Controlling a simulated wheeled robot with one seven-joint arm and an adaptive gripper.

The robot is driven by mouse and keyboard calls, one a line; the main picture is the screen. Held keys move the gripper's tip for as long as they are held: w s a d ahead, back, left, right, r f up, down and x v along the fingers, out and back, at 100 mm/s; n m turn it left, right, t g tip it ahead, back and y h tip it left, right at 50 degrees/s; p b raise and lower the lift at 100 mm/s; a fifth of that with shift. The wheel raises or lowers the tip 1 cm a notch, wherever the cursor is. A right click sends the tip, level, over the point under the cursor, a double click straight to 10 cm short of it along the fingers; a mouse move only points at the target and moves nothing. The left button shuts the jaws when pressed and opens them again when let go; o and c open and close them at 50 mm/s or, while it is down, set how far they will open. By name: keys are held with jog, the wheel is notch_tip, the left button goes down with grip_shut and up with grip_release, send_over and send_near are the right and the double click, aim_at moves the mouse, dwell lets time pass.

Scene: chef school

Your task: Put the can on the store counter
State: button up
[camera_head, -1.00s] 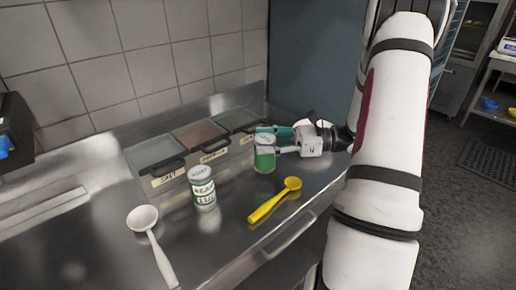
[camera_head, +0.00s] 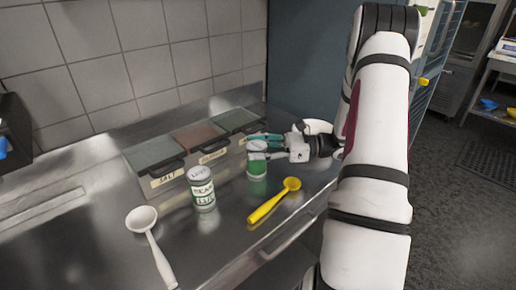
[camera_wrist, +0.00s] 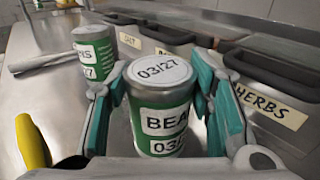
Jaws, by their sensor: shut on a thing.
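A green-and-white can (camera_head: 257,171) with a pale lid is between the teal fingers of my gripper (camera_head: 262,144). In the wrist view the same can (camera_wrist: 160,112) stands upright, its lid marked 03/27, with a finger on each side. My gripper is shut on it. It is at or just above the steel counter (camera_head: 225,240); I cannot tell whether its base touches. A second, similar can (camera_head: 202,188) stands upright on the counter to the left, and shows at upper left in the wrist view (camera_wrist: 95,52).
Labelled lidded bins (camera_head: 160,167) line the back of the counter, behind the cans. A yellow scoop (camera_head: 268,206) lies in front of the held can. A white ladle (camera_head: 150,240) lies at the left front. Bare counter shows between the scoop and the ladle.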

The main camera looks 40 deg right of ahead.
jog(key=o, duration=1.4)
